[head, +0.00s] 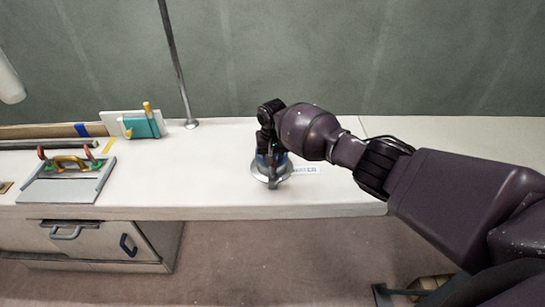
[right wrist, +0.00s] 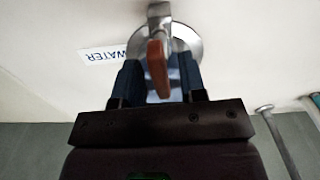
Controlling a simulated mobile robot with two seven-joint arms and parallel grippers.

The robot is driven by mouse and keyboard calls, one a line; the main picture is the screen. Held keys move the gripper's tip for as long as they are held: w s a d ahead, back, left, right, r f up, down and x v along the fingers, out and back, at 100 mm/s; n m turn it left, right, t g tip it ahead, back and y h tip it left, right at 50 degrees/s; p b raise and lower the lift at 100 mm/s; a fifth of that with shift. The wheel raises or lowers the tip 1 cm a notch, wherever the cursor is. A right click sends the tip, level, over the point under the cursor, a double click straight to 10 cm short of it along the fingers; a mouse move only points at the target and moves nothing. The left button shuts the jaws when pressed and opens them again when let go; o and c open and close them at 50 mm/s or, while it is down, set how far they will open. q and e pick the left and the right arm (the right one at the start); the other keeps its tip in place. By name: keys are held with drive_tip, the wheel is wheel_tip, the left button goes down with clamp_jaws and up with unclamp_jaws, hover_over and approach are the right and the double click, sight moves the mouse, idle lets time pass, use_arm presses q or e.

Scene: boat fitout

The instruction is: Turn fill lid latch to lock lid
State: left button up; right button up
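The round metal fill lid (head: 286,174) sits on the white deck top beside a WATER label (head: 306,170). In the right wrist view the lid (right wrist: 188,40) has a latch with an orange-brown lever (right wrist: 157,62) standing out towards the camera. My right gripper (right wrist: 158,78) has its two blue fingers on either side of the lever, with gaps showing, so it looks open. In the head view my right gripper (head: 270,160) points down over the lid and hides most of it and the latch. My left gripper is not in view.
A grey hatch panel (head: 66,187) with red and yellow handles lies at the left. A teal block on a white board (head: 140,126) and a metal post (head: 178,70) stand behind. Cabinet doors (head: 95,240) are below. The deck right of the lid looks clear.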

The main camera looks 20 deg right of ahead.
drive_tip(key=shift+r, duration=0.25)
wheel_tip(320, 180, up, 10)
drive_tip(key=p, duration=0.2)
drive_tip(key=shift+r, duration=0.2)
idle(0.5)
